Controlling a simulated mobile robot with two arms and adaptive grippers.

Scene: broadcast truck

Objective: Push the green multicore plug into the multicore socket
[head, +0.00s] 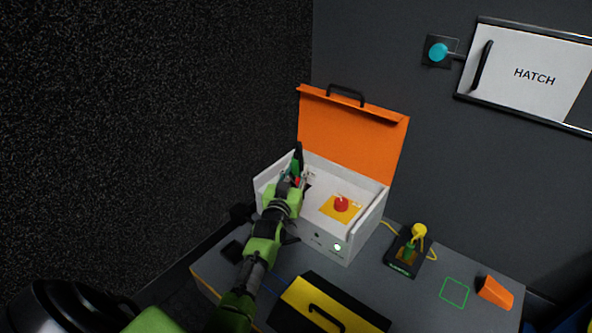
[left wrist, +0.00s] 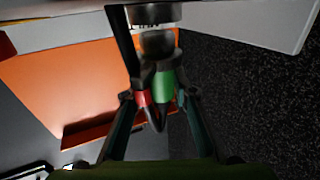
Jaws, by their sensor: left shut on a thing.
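The green multicore plug (head: 295,167) is in my left gripper (head: 291,180), inside the left part of an open white box (head: 340,244). In the left wrist view the green plug body (left wrist: 163,86) sits between the shut fingers, beside a red part (left wrist: 143,98). A dark collar (left wrist: 157,42) is at the plug's far end, close to a grey round fitting (left wrist: 155,13), which may be the multicore socket. I cannot tell whether the two touch. My gripper hides much of the plug in the head view. My right gripper is not in view.
The box has a raised orange lid (head: 350,130) and a red button (head: 341,204) on a yellow plate. A black stand (head: 403,262) with a yellow knob, an orange wedge (head: 495,292) and a yellow-black case (head: 312,303) are on the table. A hatch (head: 530,75) is on the wall.

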